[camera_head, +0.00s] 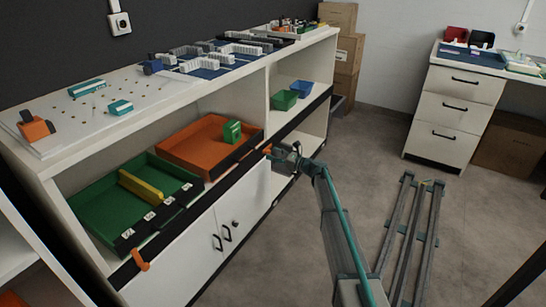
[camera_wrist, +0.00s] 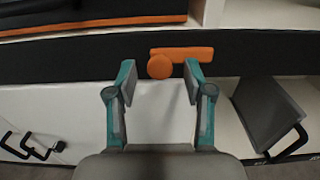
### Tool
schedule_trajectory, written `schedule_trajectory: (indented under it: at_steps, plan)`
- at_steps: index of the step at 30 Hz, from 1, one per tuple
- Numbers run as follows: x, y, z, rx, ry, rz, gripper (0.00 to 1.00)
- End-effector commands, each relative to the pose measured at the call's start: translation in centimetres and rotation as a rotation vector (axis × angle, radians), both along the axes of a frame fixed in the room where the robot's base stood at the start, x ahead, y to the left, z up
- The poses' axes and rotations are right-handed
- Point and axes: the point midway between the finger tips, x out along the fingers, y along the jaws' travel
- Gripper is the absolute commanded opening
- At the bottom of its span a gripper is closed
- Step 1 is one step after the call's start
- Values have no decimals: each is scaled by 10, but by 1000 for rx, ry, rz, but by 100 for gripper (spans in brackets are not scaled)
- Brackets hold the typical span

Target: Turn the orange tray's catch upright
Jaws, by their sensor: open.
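The orange tray (camera_head: 195,145) sits in the shelf opening, with a green block (camera_head: 232,131) in it. Its orange catch (camera_wrist: 182,55) is mounted on the dark front strip. In the wrist view it has a round knob at the left and a bar lying horizontally to the right. The catch also shows in the head view (camera_head: 267,150), partly hidden by my gripper. My gripper (camera_wrist: 159,68) is open, with one teal finger left of the knob and the other below the bar's middle in the picture. Nothing is between the fingers in a closed hold.
The green tray (camera_head: 160,225) with a yellow bar stands to the left, and another orange catch (camera_head: 140,260) is below it. Cabinet doors with dark handles (camera_head: 227,232) are underneath. A grey panel with a handle (camera_wrist: 270,110) is right of my gripper.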

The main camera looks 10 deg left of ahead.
Motion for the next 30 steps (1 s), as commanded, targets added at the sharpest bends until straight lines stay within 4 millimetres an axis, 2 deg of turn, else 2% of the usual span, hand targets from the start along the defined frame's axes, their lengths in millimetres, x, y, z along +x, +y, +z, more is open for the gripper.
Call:
schedule_trajectory:
  at_steps: [4, 12, 21, 30]
  plan:
    - [3, 6, 0, 0, 0, 1, 52]
    - [3, 7, 0, 0, 0, 0, 50]
    - [3, 6, 0, 0, -1, 0, 0]
    - [2, 6, 0, -10, -22, 0, 0]
